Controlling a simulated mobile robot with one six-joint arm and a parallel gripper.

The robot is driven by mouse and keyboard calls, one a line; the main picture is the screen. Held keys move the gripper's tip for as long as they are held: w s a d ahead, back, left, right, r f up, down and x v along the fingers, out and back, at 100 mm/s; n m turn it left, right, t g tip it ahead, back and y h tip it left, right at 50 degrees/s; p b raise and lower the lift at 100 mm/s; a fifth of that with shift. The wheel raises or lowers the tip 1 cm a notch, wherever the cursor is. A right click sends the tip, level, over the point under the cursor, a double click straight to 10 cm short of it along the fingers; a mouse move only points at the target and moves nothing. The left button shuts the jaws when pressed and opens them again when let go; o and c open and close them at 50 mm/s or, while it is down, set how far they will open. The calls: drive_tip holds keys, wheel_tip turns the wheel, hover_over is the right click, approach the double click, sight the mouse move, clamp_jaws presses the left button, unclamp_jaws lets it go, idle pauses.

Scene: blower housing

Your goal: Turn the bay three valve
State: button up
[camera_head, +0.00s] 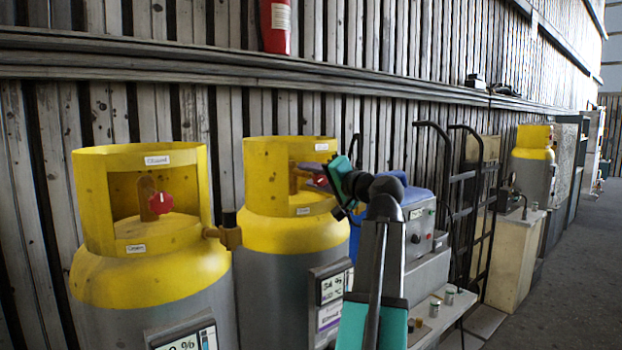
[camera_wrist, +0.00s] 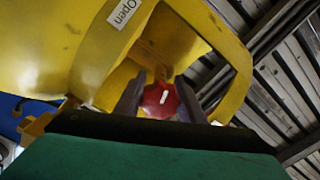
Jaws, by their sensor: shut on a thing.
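My gripper (camera_head: 316,174) reaches into the yellow collar of the middle cylinder (camera_head: 289,228) in the head view. Its fingers are shut on that cylinder's red valve knob (camera_head: 321,181), which is mostly hidden there. In the wrist view the red knob (camera_wrist: 160,100) sits between the two dark fingers of my gripper (camera_wrist: 160,92). A white mark on the knob stands nearly upright, slightly tilted. The yellow collar surrounds it, with a label reading "Open" (camera_wrist: 124,12) at the top. I cannot read which bay this is.
A similar cylinder (camera_head: 152,260) with a red knob (camera_head: 160,203) stands at left, close beside. Another yellow-topped cylinder (camera_head: 533,150) is far right. A hand truck (camera_head: 462,190) and a bench (camera_head: 445,300) with small parts stand to the right. The floor (camera_head: 570,270) is clear at far right.

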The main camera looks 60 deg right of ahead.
drive_tip(key=shift+f, duration=0.1)
drive_tip(key=o, duration=1)
drive_tip(key=shift+o, duration=0.2)
drive_tip(key=shift+s, duration=0.1)
drive_tip(key=v, duration=1.3)
drive_tip(key=shift+s+a+b, duration=0.15)
drive_tip(key=shift+s+b, duration=0.15)
